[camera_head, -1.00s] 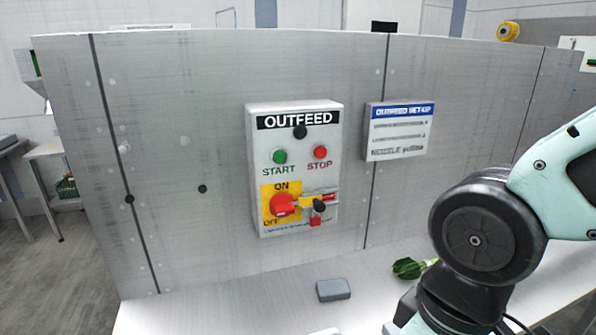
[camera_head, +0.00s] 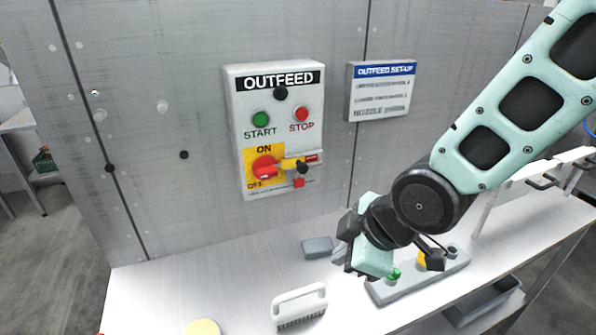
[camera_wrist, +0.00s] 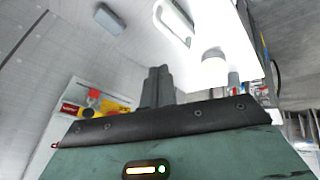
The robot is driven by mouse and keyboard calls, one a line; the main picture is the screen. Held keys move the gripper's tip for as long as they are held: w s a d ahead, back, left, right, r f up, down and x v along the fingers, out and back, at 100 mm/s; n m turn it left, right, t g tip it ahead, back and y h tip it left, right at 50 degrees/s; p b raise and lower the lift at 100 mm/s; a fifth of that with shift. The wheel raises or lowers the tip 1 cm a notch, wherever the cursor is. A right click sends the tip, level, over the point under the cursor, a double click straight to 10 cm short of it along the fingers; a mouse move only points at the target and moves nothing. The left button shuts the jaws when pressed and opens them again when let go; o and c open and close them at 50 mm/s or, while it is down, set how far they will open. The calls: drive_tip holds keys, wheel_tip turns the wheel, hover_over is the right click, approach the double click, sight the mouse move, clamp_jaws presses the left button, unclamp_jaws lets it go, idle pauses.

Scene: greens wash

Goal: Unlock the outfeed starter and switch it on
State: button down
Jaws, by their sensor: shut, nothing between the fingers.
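The outfeed starter is a pale box (camera_head: 282,112) on the steel wall, with a green START button (camera_head: 261,119) and a red STOP button (camera_head: 302,115). Its red rotary handle (camera_head: 265,166) sits on a yellow ON/OFF plate and lies roughly sideways. A yellow and red piece (camera_head: 292,163) extends right from the handle, with a small red piece (camera_head: 299,183) below. Whether it is locked cannot be read. The wrist view shows the red and yellow switch area at left (camera_wrist: 92,97). My gripper (camera_wrist: 158,75) is shut and empty, apart from the starter, over the bench; the head view hides its fingertips.
A grey block (camera_head: 317,247) and a white brush (camera_head: 299,305) lie on the bench (camera_head: 230,270). A grey holder (camera_head: 420,282) with green and yellow pieces stands below my arm. A set-up sign (camera_head: 382,92) hangs right of the starter. The wall left of the starter is mostly clear.

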drive_tip(key=w+n+t+y, duration=0.35)
drive_tip(key=w+n, duration=0.25)
drive_tip(key=w, duration=0.2)
drive_tip(key=n+t+y, duration=0.4)
drive_tip(key=n+t, duration=0.1)
drive_tip(key=n, duration=0.2)
approach(282, 168)
drive_tip(key=shift+p+x, duration=1.15)
drive_tip(key=shift+x, duration=0.95)
drive_tip(key=shift+s+a, duration=0.1)
drive_tip(key=shift+f, duration=0.1)
